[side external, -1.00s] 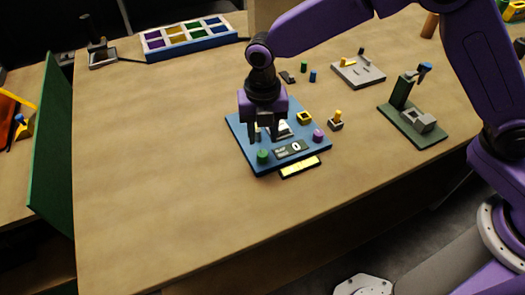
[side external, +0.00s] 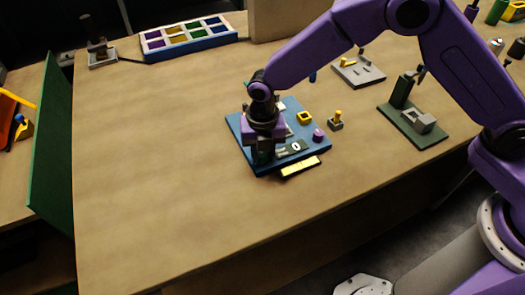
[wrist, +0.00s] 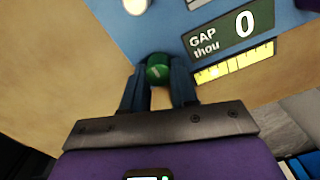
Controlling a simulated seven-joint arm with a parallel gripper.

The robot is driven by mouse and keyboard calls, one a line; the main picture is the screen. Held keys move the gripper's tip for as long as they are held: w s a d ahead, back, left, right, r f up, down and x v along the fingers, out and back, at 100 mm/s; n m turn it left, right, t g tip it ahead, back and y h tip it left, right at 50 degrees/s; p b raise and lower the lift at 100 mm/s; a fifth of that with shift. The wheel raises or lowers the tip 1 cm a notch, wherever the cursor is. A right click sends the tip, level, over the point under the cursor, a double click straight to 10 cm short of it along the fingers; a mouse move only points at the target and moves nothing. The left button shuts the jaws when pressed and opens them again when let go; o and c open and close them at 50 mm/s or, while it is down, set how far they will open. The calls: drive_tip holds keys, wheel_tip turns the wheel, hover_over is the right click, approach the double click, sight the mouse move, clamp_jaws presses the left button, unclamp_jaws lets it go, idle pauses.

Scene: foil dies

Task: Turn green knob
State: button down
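The green knob (wrist: 158,70) with a pale mark on top stands near the corner of a blue board (side external: 237,125). My gripper (wrist: 159,76) is over it, pointing down, with one dark finger on each side. The knob fills the space between the fingertips, and the fingers look closed against its sides. In the side view my gripper (side external: 263,157) hides the knob. A display (wrist: 232,28) beside the knob reads "GAP thou 0". A yellow scale strip (wrist: 235,62) runs along the board's edge under the display.
A purple knob (side external: 318,135) and a yellow square block (side external: 304,118) are on the board's right side. A small grey block with a yellow peg (side external: 336,121) stands just off the board. A green-based fixture (side external: 420,130) is further right. The table left of the board is clear.

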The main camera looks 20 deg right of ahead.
drive_tip(key=shift+m, duration=0.4)
drive_tip(key=m, duration=0.4)
drive_tip(key=shift+a, duration=0.1)
drive_tip(key=m, duration=0.5)
drive_tip(key=shift+w, duration=0.15)
drive_tip(key=m, duration=0.5)
drive_tip(key=shift+w+m, duration=0.1)
drive_tip(key=shift+m, duration=2.3)
drive_tip(key=c, duration=1.1)
unclamp_jaws()
drive_tip(key=shift+c, duration=0.2)
drive_tip(key=shift+r, duration=0.15)
